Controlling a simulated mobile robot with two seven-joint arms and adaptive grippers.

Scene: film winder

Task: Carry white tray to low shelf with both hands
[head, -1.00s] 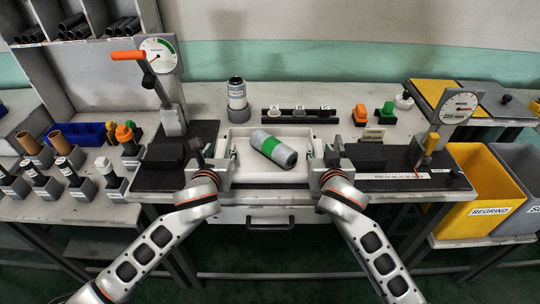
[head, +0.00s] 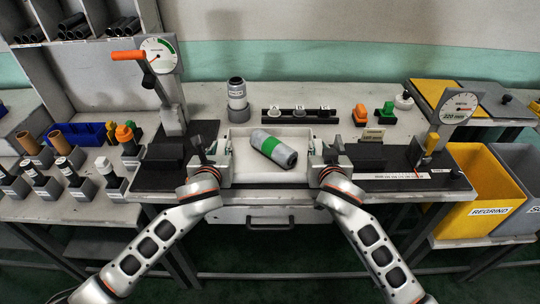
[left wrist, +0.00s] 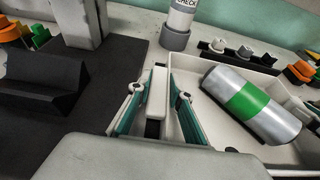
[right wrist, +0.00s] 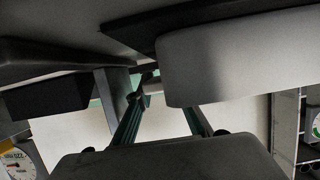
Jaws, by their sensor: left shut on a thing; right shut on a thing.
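The white tray (head: 297,132) is on the bench in the middle of the head view. A grey roll with a green band (head: 263,139) lies slantwise in it and also shows in the left wrist view (left wrist: 221,82). My left gripper (head: 220,156) is shut on the tray's left end; in the left wrist view its fingers (left wrist: 156,98) close around a white upright grip piece. My right gripper (head: 318,156) is shut at the tray's right end. In the right wrist view its fingers (right wrist: 165,105) are partly hidden by a pale rounded part. I cannot make out the low shelf.
Dial gauges stand left (head: 160,55) and right (head: 458,106) of the tray. A labelled canister (head: 237,95) and a black knob rack (head: 300,116) stand behind it. A drawer (head: 270,218) is below the bench front. A yellow bin (head: 485,180) stands at right.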

